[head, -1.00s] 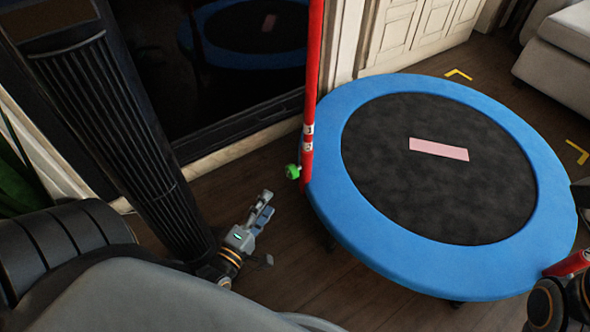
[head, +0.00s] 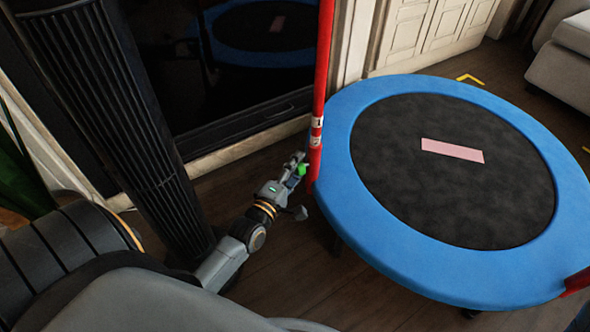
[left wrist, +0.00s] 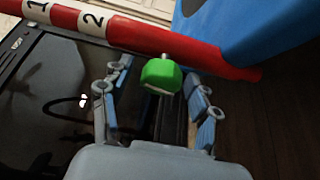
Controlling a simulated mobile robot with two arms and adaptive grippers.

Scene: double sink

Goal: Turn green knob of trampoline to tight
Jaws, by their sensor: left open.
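The green knob (head: 302,170) sticks out from the lower part of the red post (head: 318,110) at the trampoline's left edge. The trampoline (head: 345,150) has a blue rim and a dark mat. My left gripper (head: 297,168) is at the knob in the head view. In the left wrist view the green knob (left wrist: 161,76) lies between the open fingers of my left gripper (left wrist: 158,98), with a gap on each side. White labels marked 1 and 2 show on the red post (left wrist: 130,35). My right gripper is not in view.
A tall black ribbed tower (head: 130,130) stands close to my left arm. A dark glossy panel (head: 215,100) is behind the post. A pale sofa (head: 560,60) is at the far right. Some wooden floor (head: 300,260) is bare in front of the trampoline.

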